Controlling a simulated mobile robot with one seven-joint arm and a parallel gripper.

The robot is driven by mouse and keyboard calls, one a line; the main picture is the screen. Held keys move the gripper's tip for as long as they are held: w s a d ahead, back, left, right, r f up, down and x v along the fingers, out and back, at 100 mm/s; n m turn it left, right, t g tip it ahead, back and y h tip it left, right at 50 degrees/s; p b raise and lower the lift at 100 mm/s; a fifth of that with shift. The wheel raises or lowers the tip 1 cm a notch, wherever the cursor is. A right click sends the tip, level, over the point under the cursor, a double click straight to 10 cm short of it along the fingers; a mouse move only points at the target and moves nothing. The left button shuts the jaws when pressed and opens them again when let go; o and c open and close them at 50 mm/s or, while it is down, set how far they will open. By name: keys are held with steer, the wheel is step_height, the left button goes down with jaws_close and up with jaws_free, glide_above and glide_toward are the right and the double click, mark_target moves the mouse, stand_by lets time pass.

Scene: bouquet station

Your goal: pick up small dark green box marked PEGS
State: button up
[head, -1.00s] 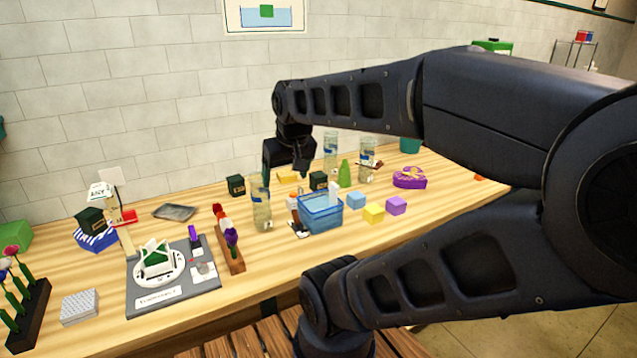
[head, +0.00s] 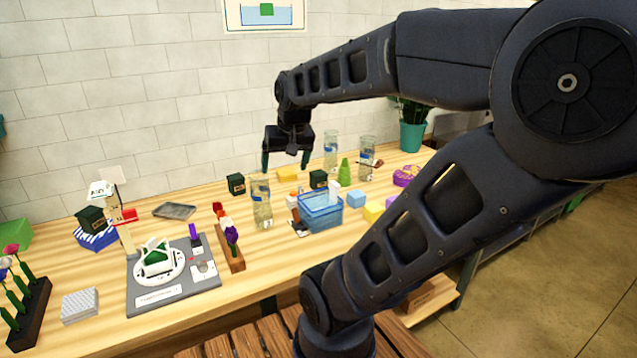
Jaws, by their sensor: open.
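Several small dark green boxes show in the head view, and their lettering is too small to read. One box (head: 236,184) stands on the table near the wall, left of my gripper. Another box (head: 318,179) stands behind the blue basket. A third box (head: 90,219) sits at the left, on or over a blue-and-white striped holder (head: 97,238). I cannot tell which is marked PEGS. My gripper (head: 286,165) is open and empty, pointing down above the table's back part, between the first two boxes in the picture.
A glass vase (head: 261,203) stands just below my gripper in the picture, with the blue basket (head: 320,211) to its right. More vases (head: 367,153) and a green bottle (head: 344,173) stand behind. A wooden flower rack (head: 230,250) and a grey board (head: 172,289) lie left.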

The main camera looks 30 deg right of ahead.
steer(key=w+d+f+m+g, duration=0.1)
steer(key=w+d+f+m, duration=0.2)
steer(key=w, duration=0.5)
steer(key=m+g+h, duration=0.3)
steer(key=m+h, duration=0.2)
steer(key=m, duration=0.8)
glide_above(316, 174)
steer(key=a, duration=0.3)
step_height(316, 174, down, 16)
steer(key=x, duration=0.5)
steer(key=shift+d+f, duration=0.25)
steer(key=shift+d, duration=0.1)
steer(key=shift+d+x, duration=0.15)
steer(key=shift+x, duration=1.1)
steer(key=shift+d+x, duration=0.15)
steer(key=shift+x, duration=1.15)
steer(key=shift+w+r, duration=0.1)
steer(key=shift+r, duration=0.1)
steer(key=c, duration=1.1)
